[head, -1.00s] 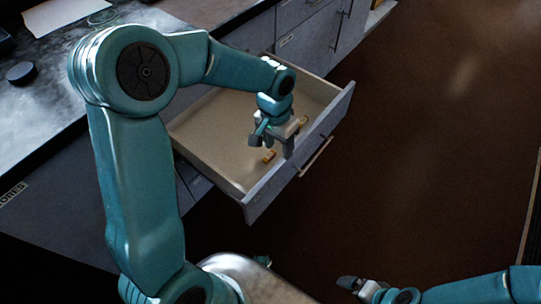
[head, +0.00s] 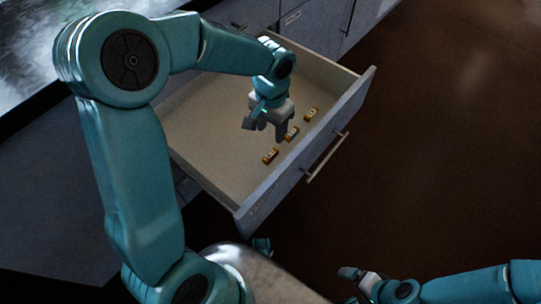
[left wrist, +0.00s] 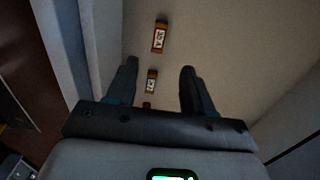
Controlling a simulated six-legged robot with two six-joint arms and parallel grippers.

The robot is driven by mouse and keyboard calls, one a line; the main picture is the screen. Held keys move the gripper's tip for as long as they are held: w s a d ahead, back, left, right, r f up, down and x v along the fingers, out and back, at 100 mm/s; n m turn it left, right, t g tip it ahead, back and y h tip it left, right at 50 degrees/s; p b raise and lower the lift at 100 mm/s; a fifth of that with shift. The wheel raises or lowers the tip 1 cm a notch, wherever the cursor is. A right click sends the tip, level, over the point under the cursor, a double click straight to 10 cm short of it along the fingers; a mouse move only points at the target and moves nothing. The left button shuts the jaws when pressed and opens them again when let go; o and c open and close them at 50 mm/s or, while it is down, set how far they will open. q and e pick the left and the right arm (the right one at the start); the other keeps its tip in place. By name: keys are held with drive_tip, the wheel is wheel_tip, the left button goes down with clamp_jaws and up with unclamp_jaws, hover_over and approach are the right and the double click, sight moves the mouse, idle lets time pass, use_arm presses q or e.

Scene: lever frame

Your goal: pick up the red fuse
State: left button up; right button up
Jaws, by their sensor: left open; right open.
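Three small fuses lie in a row on the floor of the open drawer, near its front panel. In the head view they are a near fuse (head: 270,156), a middle fuse (head: 292,133) and a far fuse (head: 311,114). All look orange-brown with pale labels, and I cannot tell which is the red one. My left gripper (head: 264,131) is open and empty above the drawer floor, points down, and is beside the row. In the left wrist view one fuse (left wrist: 159,37) is beyond the fingertips and another (left wrist: 151,80) shows between the fingers (left wrist: 158,66). My right gripper (head: 349,286) is open, low and outside the drawer.
The drawer's front panel (head: 310,148) with its handle (head: 328,157) stands close to the fuses. The rest of the drawer floor (head: 205,125) is bare.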

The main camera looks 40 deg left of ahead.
use_arm(q)
drive_tip(key=b, duration=0.1)
hover_over(271, 155)
drive_tip(key=f, duration=0.5)
drive_tip(key=shift+w+a+f, duration=0.15)
drive_tip(key=shift+w+f, duration=0.05)
drive_tip(key=shift+f, duration=0.05)
wheel_tip(271, 155, down, 5)
drive_tip(key=b, duration=0.2)
drive_tip(key=shift+s+f+b, duration=0.15)
drive_tip(key=shift+b, duration=0.15)
drive_tip(key=shift+c, duration=1)
clamp_jaws()
